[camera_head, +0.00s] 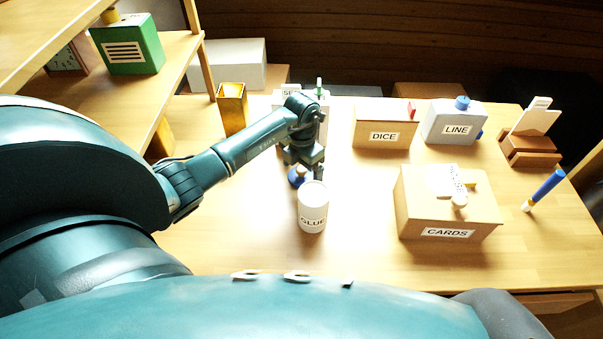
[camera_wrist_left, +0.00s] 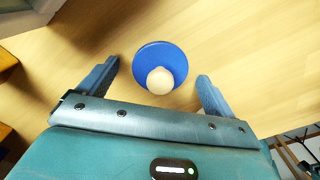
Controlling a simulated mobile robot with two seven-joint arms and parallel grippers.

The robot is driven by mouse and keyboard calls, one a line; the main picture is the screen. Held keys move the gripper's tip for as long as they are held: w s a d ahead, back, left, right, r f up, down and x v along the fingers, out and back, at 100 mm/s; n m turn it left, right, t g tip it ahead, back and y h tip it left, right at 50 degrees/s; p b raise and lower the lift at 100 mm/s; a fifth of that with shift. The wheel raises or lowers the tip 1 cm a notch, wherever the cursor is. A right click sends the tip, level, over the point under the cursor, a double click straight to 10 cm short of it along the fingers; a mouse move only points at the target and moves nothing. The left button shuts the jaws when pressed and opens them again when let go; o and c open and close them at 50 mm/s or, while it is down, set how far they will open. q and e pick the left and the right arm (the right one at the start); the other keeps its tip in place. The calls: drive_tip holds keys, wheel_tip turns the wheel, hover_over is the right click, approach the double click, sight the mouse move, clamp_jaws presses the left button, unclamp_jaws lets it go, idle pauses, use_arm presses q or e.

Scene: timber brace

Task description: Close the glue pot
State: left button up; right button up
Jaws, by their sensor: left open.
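The glue pot (camera_head: 313,209) is a white cylinder labelled GLUE, standing upright on the table. Its blue lid lies apart from it on the table, just behind it, partly hidden by my gripper in the head view (camera_head: 297,177). In the left wrist view the lid (camera_wrist_left: 152,52) is a blue disc with a pale round knob (camera_wrist_left: 160,81). My left gripper (camera_head: 304,167) is over the lid, pointing down. Its two fingers are spread on either side of the knob, holding nothing. My right gripper is not in view.
A CARDS box (camera_head: 447,205) stands right of the pot, with DICE (camera_head: 383,128) and LINE (camera_head: 455,124) boxes behind. A yellow open container (camera_head: 232,109) is at the back left. A blue marker-like stick (camera_head: 545,188) is at far right. Table between pot and CARDS box is clear.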

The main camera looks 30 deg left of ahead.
sight(302, 168)
use_arm(q)
drive_tip(key=c, duration=1.1)
drive_tip(key=shift+r, duration=0.15)
wheel_tip(302, 168, up, 10)
drive_tip(key=shift+f+b, duration=0.1)
drive_tip(key=shift+b, duration=0.2)
